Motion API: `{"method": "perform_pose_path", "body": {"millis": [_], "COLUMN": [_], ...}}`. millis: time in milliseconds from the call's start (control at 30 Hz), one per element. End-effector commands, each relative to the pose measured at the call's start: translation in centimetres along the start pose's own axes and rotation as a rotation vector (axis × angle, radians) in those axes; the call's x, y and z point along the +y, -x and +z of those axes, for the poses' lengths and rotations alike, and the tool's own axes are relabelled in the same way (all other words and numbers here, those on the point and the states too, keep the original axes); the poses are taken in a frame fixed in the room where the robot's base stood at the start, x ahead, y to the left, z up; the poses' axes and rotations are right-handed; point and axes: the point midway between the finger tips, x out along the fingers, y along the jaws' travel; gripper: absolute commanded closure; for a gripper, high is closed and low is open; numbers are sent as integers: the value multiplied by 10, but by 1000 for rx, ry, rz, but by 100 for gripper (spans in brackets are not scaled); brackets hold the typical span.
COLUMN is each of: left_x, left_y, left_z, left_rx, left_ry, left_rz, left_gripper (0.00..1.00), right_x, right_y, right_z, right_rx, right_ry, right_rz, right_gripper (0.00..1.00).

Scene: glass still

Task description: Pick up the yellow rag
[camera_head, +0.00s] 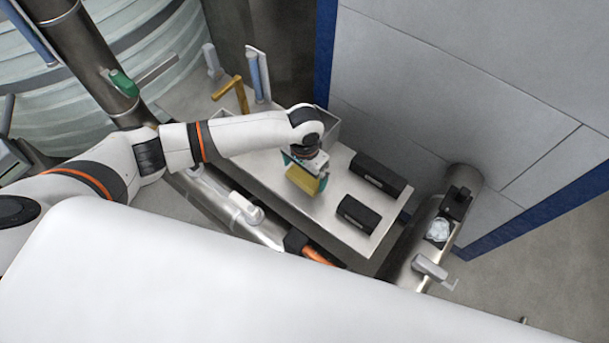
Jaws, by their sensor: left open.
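The yellow rag (304,181) shows as a small yellow block on the light grey shelf (335,217), near its middle. My left gripper (305,171) is directly over the rag, pointing down, with its teal fingers at the rag's sides. The fingers are open; whether they touch the rag cannot be told. The gripper body hides the rag's far part. My right gripper is not in view.
Two black boxes (380,174) (358,214) lie on the shelf right of the rag. An open grey bin (331,126) stands behind the gripper. A yellow-handled valve (231,91) and metal pipes are at the left. A panelled wall (440,100) bounds the right.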

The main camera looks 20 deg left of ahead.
Motion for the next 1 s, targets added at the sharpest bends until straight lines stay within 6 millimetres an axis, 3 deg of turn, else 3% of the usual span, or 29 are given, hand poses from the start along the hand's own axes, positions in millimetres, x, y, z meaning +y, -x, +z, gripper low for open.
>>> {"method": "perform_pose_path", "body": {"millis": [200,433,700,1000], "left_x": [0,0,0,0], "left_y": [-23,-24,-24,-16], "left_z": [-1,-1,-1,0], "left_rx": [1,0,0,-3], "left_ry": [-1,-1,-1,-1], "left_rz": [0,-1,-1,-2], "left_gripper": [0,0,42,42], "right_x": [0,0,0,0], "right_y": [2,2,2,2], "right_z": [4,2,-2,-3], "right_rx": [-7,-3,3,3], "right_ry": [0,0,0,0], "right_rz": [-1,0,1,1], "right_gripper": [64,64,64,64]}}
